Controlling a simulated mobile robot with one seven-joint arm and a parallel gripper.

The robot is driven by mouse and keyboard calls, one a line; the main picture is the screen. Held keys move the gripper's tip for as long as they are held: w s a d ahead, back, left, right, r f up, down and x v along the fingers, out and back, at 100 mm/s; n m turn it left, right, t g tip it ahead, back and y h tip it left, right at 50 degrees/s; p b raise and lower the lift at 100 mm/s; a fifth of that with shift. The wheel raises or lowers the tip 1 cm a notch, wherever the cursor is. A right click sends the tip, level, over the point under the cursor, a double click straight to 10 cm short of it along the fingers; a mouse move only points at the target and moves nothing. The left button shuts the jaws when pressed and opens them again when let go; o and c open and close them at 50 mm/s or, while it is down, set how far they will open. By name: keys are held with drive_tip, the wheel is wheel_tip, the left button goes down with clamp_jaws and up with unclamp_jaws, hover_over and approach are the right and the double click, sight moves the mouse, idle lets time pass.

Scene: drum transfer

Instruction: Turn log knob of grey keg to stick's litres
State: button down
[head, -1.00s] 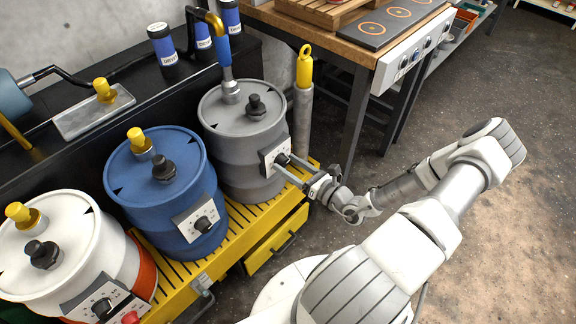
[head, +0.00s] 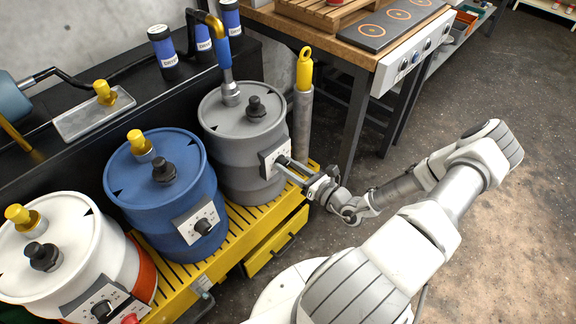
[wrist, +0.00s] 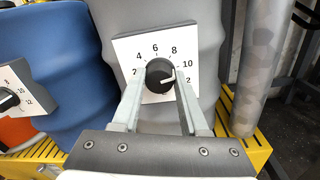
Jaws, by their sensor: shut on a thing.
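The grey keg (head: 235,140) stands at the right end of the row and has a white log plate (wrist: 210,40) on its front. The black log knob (wrist: 159,72) sits on the plate, which is numbered up to 12. Its pale pointer mark faces right, roughly between 10 and 12. My gripper (wrist: 159,84) is shut on the knob, one finger on each side. A grey stick (head: 302,115) with a yellow top stands upright just right of the grey keg; I cannot read any litres on it.
A blue keg (head: 160,205) and a white keg (head: 65,255) stand to the left on the yellow slatted platform (head: 240,225). A hose nozzle (head: 226,70) rises from the grey keg's top. A wooden bench (head: 330,38) stands behind right. The floor at right is clear.

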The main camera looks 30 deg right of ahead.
drive_tip(key=shift+r+n+p, duration=0.1)
drive_tip(key=shift+n+p, duration=0.2)
drive_tip(key=n+p, duration=0.2)
drive_tip(key=shift+n, duration=0.3)
drive_tip(key=shift+n+p, duration=1.55)
drive_tip(key=shift+n, duration=0.65)
drive_tip(key=shift+c, duration=2.2)
unclamp_jaws()
drive_tip(key=p+v, duration=0.2)
drive_tip(key=v, duration=1.5)
drive_tip(key=shift+s, duration=0.3)
drive_tip(key=shift+r, duration=0.15)
